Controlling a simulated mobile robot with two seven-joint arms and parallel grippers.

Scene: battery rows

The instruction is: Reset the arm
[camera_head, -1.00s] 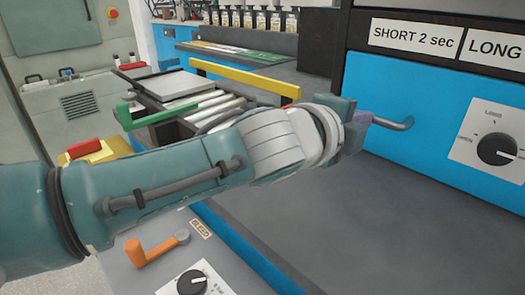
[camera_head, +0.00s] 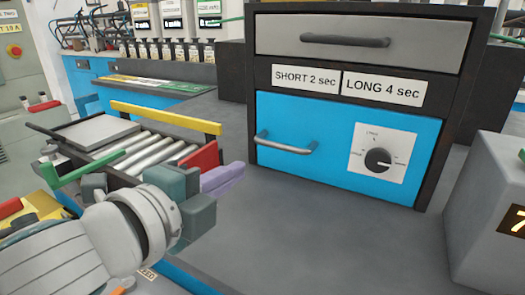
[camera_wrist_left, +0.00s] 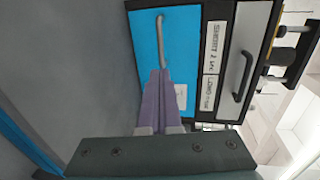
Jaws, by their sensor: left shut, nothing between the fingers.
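My left gripper (camera_head: 238,176) comes in from the left in the head view, its purple fingers shut and empty above the grey worktop. It is to the left of the blue drawer (camera_head: 330,170) and apart from its metal handle (camera_head: 287,145). In the left wrist view, the purple fingers (camera_wrist_left: 160,75) point toward the blue drawer front (camera_wrist_left: 145,50), and the handle (camera_wrist_left: 160,42) shows just beyond their tips. My right gripper is not in view.
The cabinet has a grey upper drawer (camera_head: 365,42), time labels and a dial (camera_head: 377,159). A roller conveyor (camera_head: 150,159) with green, yellow and red bars stands left. A grey box (camera_head: 488,215) is at right. The worktop (camera_head: 320,235) before the cabinet is clear.

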